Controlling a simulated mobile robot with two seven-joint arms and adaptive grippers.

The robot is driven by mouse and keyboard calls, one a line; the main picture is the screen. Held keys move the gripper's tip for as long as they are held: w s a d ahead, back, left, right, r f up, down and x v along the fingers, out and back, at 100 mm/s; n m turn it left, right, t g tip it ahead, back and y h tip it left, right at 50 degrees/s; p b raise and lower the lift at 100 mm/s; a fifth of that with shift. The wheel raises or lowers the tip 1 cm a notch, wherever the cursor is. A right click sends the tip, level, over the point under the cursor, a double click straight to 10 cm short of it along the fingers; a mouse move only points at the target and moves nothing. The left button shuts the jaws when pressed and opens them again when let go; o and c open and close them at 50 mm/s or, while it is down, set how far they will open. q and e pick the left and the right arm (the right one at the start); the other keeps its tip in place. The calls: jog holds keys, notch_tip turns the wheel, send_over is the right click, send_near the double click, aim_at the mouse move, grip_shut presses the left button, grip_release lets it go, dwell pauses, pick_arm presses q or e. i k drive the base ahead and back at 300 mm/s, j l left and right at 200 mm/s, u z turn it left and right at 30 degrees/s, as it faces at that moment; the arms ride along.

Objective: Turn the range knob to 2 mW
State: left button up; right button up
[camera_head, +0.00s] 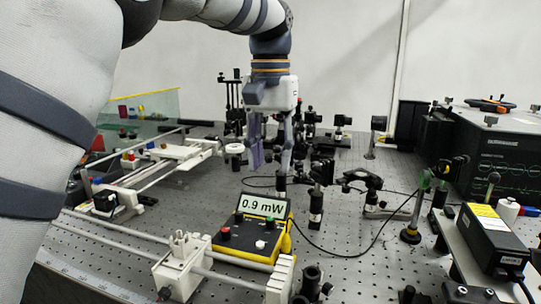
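The power meter (243,254) is a yellow and black box at the lower middle of the head view. Its tilted display (263,207) reads "0.9 mW". On its face are a red knob or button (225,233) at the left and a pale round control (260,244) at the right. I cannot tell which is the range knob, and no scale markings are readable. My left gripper (270,165) points down above and behind the meter. Its two fingers are apart with nothing visible between them, and they appear clear of the meter. My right gripper is not in view.
White rails and a carriage (181,268) lie left of and in front of the meter. Posts and optic mounts (317,205) stand right of and behind it. A black cable (345,255) runs across the perforated bench. Dark boxes (495,150) stand at the right.

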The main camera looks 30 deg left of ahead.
aim_at(238, 215)
jog(key=k, duration=1)
